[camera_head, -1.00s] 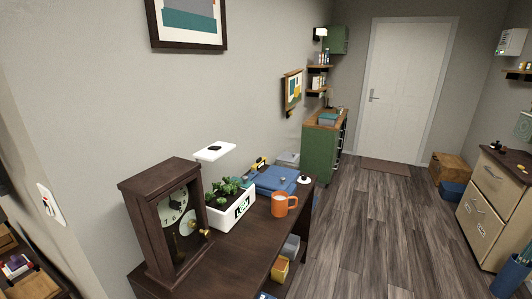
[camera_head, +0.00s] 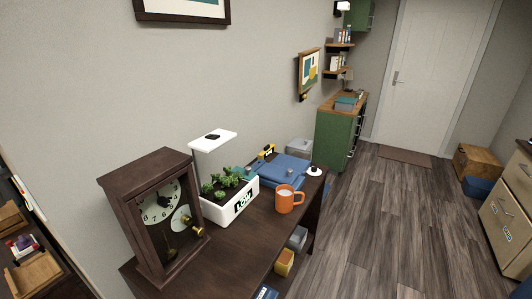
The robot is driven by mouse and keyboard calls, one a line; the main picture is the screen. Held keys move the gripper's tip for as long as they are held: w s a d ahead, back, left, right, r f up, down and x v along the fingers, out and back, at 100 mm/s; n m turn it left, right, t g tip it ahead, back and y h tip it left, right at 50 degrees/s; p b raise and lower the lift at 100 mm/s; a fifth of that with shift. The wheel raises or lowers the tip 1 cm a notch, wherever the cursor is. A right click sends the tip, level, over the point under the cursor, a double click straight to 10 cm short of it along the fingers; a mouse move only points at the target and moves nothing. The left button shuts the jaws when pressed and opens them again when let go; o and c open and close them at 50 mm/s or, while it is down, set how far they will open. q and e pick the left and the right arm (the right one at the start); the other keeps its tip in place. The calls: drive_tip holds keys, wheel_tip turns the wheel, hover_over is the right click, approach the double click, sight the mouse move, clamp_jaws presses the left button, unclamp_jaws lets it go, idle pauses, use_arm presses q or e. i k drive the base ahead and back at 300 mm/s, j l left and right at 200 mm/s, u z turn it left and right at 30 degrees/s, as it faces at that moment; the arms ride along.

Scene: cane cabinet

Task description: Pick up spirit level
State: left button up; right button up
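A small yellow and black object (camera_head: 267,152) stands at the back of the dark wooden table (camera_head: 235,262), near the wall. It could be the spirit level, but it is too small to tell. It is behind the white planter and beside a blue folded item (camera_head: 281,172). Neither of my grippers is in view.
On the table are a wooden clock (camera_head: 158,215), a white planter with a lamp (camera_head: 234,205), an orange mug (camera_head: 288,199) and a clear box (camera_head: 300,147). A green cabinet (camera_head: 336,140) stands beyond; drawers (camera_head: 507,220) are at right. Open floor lies between.

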sight(268, 149)
drive_tip(key=z, duration=0.6)
drive_tip(key=i+l, duration=0.1)
drive_tip(key=l, duration=0.25)
drive_tip(key=i+l+u, duration=0.1)
drive_tip(key=l, duration=0.25)
drive_tip(key=i+l, duration=0.7)
drive_tip(key=l, duration=0.15)
drive_tip(key=i+l+z, duration=0.2)
drive_tip(key=i, duration=0.2)
drive_tip(key=i+z, duration=0.2)
drive_tip(key=i, duration=0.15)
drive_tip(key=i+z, duration=0.1)
drive_tip(key=i, duration=0.7)
drive_tip(key=i+u, duration=0.2)
drive_tip(key=i, duration=0.2)
drive_tip(key=i+l+u, duration=0.2)
drive_tip(key=i, duration=0.2)
